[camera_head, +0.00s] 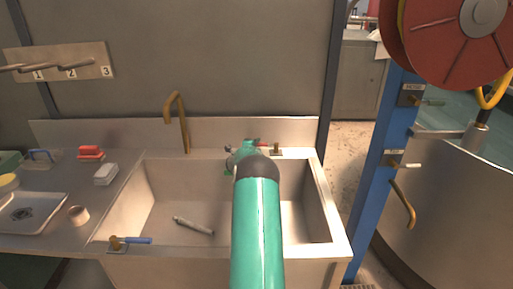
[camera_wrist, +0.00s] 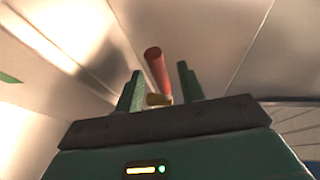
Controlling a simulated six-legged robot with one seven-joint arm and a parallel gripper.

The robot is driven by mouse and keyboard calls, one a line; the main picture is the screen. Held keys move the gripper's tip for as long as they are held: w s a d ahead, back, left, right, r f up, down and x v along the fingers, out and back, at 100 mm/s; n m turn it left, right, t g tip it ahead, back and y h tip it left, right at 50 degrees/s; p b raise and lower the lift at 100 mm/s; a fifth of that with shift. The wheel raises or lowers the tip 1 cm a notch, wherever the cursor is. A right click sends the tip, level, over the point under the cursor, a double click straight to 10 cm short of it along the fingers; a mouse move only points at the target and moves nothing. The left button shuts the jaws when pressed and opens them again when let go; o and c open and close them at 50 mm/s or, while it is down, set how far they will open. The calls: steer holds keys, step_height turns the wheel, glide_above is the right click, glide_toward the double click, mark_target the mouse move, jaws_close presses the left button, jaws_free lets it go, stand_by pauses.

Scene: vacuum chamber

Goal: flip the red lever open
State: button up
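The red lever (camera_wrist: 157,70) shows in the wrist view as a red handle on a brass base (camera_wrist: 158,100). It lies between the two green fingers of my gripper (camera_wrist: 161,84), with a visible gap on each side. My gripper is open and not closed on it. In the head view my gripper (camera_head: 245,155) is at the back right rim of the sink. A little of the red lever (camera_head: 262,144) shows there beside its brass valve (camera_head: 277,150); my arm partly hides this area.
The sink (camera_head: 167,222) lies below, with a grey cylinder (camera_head: 193,225) inside. A brass faucet (camera_head: 181,120) stands at its back left. A blue-handled valve (camera_head: 130,240) is on the front left rim. A blue post (camera_head: 381,175) with valves and a red hose reel (camera_head: 445,45) stands right.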

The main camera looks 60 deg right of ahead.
jaws_close()
steer(key=shift+s+a, duration=0.1)
steer(key=s+a+n+t+y, duration=0.1)
steer(key=s+n+t+y, duration=1.1)
steer(key=n+t+y, duration=0.2)
steer(key=shift+s+a+n+t+y, duration=0.2)
steer(key=shift+n+t+y, duration=0.2)
steer(key=shift+n+y, duration=1.25)
steer(key=shift+s+d+n, duration=0.15)
steer(key=shift+d+n, duration=0.05)
steer(key=shift+n, duration=0.25)
stand_by(0.3)
